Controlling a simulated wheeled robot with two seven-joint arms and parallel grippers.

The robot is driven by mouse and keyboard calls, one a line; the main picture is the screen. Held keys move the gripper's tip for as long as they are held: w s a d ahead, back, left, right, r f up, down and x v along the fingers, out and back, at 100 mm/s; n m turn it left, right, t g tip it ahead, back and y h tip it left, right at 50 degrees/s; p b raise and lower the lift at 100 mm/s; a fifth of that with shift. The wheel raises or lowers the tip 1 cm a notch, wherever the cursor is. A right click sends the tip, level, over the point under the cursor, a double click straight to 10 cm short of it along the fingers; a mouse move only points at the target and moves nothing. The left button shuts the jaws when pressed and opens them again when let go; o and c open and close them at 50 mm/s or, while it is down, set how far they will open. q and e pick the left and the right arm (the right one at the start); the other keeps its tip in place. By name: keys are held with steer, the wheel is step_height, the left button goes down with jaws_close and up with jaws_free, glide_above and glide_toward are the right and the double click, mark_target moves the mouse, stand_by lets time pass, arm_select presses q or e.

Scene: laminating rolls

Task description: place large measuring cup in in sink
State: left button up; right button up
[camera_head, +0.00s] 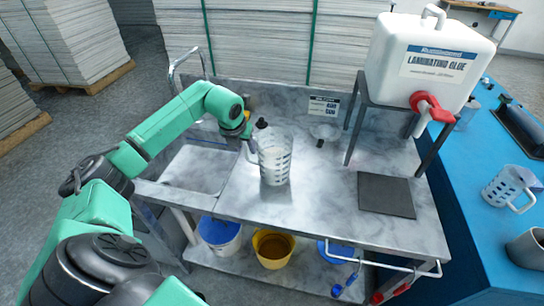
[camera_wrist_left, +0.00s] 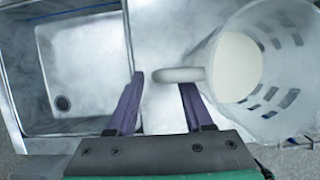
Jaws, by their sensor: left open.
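The large measuring cup (camera_head: 274,165), clear with dark markings and a pale bottom, stands upright on the marble-look counter, right of the sink (camera_head: 196,170). My left gripper (camera_head: 249,133) is at its handle side. In the left wrist view the left gripper (camera_wrist_left: 162,82) is open. The cup's white handle (camera_wrist_left: 178,74) lies across the right finger's tip and reaches into the gap between the fingers. The cup body (camera_wrist_left: 268,75) is right of the fingers, and the sink basin (camera_wrist_left: 85,65) with its drain is left of them. My right gripper is not in view.
A faucet (camera_head: 188,62) stands behind the sink. A white glue tank (camera_head: 425,60) sits on a metal stand at right, beside a dark square plate (camera_head: 386,194). Another measuring cup (camera_head: 503,187) is on the blue table (camera_head: 475,235). Buckets stand on the lower shelf.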

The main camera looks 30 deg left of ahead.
arm_select(q)
steer(key=x, duration=0.2)
steer(key=shift+w+a+f, duration=0.15)
steer(key=shift+w+f, duration=0.1)
steer(key=shift+s+r, duration=0.1)
jaws_close()
steer(key=shift+r, duration=0.1)
stand_by(0.9)
